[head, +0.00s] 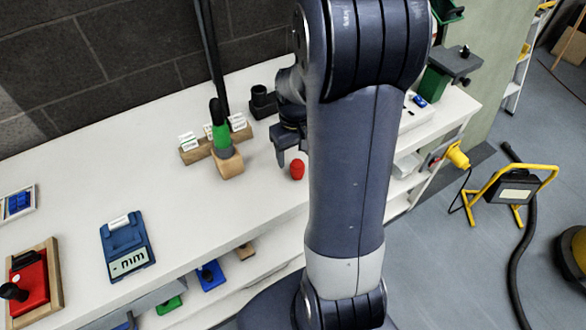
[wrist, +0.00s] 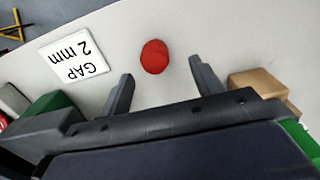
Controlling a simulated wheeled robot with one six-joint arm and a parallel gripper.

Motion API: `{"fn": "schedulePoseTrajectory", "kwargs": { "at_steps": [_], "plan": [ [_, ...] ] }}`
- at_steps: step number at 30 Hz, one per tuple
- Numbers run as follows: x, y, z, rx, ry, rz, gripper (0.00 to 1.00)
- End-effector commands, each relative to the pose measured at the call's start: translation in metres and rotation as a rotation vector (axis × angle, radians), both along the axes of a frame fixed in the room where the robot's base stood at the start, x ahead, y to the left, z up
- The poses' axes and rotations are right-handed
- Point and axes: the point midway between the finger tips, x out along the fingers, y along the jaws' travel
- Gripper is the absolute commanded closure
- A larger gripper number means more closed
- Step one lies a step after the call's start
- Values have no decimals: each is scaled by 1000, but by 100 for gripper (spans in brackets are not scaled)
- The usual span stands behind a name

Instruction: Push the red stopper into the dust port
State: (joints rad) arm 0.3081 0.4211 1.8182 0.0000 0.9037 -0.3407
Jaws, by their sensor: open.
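The red stopper (head: 297,170) stands on the white bench top just below my gripper (head: 290,151) in the head view. In the wrist view the red stopper (wrist: 154,56) lies ahead of the gap between the two grey fingers of my gripper (wrist: 160,68). The fingers are spread apart with nothing between them, and neither visibly touches the stopper. A black round fitting (head: 262,101) stands on the bench behind my gripper; I cannot tell whether it is the dust port. My arm hides part of the bench to the right.
A wooden rack (head: 190,155) with white cards and a green-and-black handled tool (head: 219,128) stand left of my gripper. A blue device (head: 126,247) and a red panel (head: 34,287) lie farther left. The wrist view shows a "GAP 2 mm" card (wrist: 74,55) and a wooden block (wrist: 257,82).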

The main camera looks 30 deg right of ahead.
Motion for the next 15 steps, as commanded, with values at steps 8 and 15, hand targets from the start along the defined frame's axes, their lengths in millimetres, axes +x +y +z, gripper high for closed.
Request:
{"fn": "schedulePoseTrajectory", "kwargs": {
  "at_steps": [8, 15],
  "plan": [
    [-1, -2, -23, 1, 2, 0, 38],
    [-3, -7, -56, 1, 2, 2, 38]
  ]
}}
